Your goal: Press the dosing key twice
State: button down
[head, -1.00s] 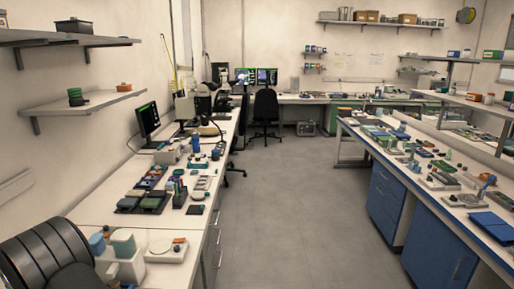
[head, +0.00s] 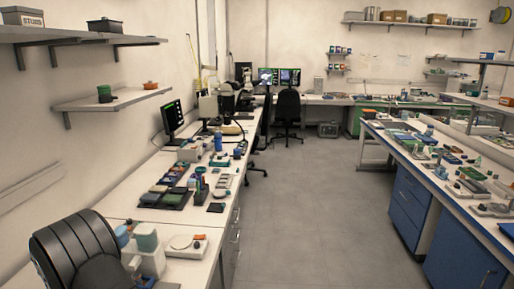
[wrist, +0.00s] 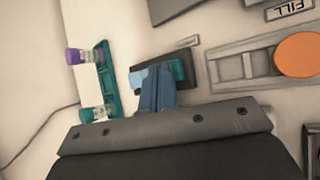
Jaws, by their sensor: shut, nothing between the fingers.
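My gripper (wrist: 156,78) is shut and empty in the wrist view, its two blue fingers together. The tips are over or beside a small dark block with a teal part (wrist: 178,70); I cannot tell if they touch. A large orange disc (wrist: 298,54) sits on a grey plate (wrist: 228,68) to the right of the fingers. A label reading FILL (wrist: 290,9) shows upside down at the top right. I cannot tell which part is the dosing key. The gripper does not show in the head view.
In the wrist view, a teal holder (wrist: 104,75) with purple-topped vials (wrist: 78,56) stands left of the fingers. In the head view, a white-and-teal unit (head: 147,255) and a flat white device (head: 187,246) stand at the near end of the left bench. The floor (head: 300,215) is clear.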

jog(key=shift+r, duration=3.1)
dwell(0.4)
jog(key=shift+f, duration=3.05)
jog(key=shift+f, duration=0.1)
